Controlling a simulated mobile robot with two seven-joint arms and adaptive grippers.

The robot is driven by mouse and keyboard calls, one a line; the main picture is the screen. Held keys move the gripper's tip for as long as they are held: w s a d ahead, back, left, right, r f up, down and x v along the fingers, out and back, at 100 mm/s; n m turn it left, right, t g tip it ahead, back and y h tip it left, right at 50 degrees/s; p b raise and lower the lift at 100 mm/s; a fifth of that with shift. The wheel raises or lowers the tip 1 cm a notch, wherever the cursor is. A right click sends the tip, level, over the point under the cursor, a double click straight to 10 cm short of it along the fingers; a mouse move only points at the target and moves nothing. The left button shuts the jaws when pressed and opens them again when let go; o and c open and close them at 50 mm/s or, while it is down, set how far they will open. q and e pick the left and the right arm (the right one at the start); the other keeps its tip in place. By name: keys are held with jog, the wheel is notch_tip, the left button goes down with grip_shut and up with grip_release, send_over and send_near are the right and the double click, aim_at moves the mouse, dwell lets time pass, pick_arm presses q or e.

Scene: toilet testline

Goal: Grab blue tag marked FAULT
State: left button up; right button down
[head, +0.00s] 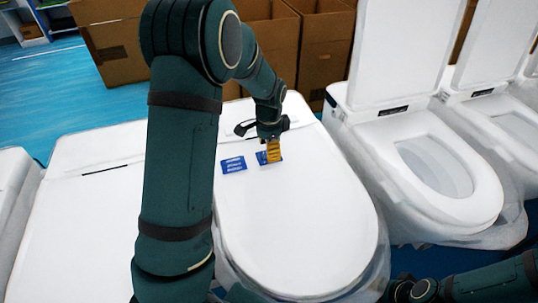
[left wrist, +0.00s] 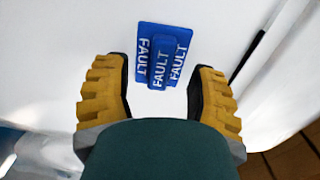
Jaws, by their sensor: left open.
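A blue tag with white FAULT lettering (left wrist: 165,55) lies on a white surface in the left wrist view. A narrower raised blue strip, also marked FAULT, runs down its middle. My left gripper (left wrist: 160,100) is open, its yellow ridged fingers on either side of the tag's lower end, with clear gaps. In the head view my left gripper (head: 272,152) is low over a closed white toilet lid, partly covering one blue tag (head: 262,157). A second blue tag (head: 233,165) lies flat to its left. My right arm shows at the lower right; its fingers are not visible.
The closed white lid (head: 295,235) is broad and mostly bare. A toilet with a raised lid and open bowl (head: 430,165) stands to the right, another beyond it. Cardboard boxes (head: 325,45) stand behind. Another white closed unit (head: 85,210) is at the left.

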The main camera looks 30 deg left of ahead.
pick_arm(q)
notch_tip(320, 180, down, 2)
jog(key=shift+f, duration=0.15)
grip_shut()
dwell(0.3)
